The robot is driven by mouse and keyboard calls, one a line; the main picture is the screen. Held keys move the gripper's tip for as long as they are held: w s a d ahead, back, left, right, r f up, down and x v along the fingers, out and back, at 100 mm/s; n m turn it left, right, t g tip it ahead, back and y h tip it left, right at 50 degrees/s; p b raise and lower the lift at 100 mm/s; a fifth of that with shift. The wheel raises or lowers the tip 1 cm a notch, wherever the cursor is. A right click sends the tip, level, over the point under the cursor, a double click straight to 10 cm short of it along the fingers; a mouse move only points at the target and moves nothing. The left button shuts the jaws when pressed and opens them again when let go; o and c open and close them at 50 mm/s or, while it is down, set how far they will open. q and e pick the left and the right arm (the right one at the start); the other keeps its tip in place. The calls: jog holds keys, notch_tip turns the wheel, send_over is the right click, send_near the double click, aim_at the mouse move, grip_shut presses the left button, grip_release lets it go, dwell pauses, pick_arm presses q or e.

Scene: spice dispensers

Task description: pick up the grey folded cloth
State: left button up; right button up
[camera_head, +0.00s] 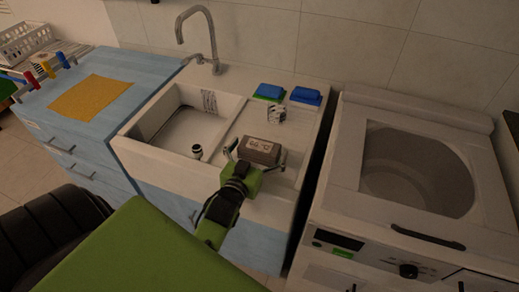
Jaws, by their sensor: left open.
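The grey folded cloth (262,147) looks like a brownish-grey block with pale print on its top. It lies on the white drainboard to the right of the sink basin. My left gripper (256,158) is open, with one finger near the cloth's left side and the other near its right side. I cannot tell whether the fingers touch it. The gripper's palm is at the cloth's near side. My right gripper is not in view.
Behind the cloth are a small grey-white item (277,115) and blue-and-green sponges (306,96). A washing machine (348,160) stands right. An orange cloth (91,97) lies on the blue cabinet.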

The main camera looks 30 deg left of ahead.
aim_at(259, 146)
pick_arm(q)
jog(key=c, duration=1.1)
jog(key=shift+o, duration=0.2)
jog(key=shift+r, duration=0.5)
notch_tip(259, 146, up, 2)
jog(key=shift+r+b, duration=0.25)
jog(key=shift+b, duration=0.1)
jog(key=s+r+p, duration=0.2)
jog(key=s+r, duration=0.7)
jog(key=s, duration=0.5)
jog(key=shift+a+r+p, duration=0.2)
jog(key=shift+r+p, duration=0.1)
jog(key=shift+p, duration=0.1)
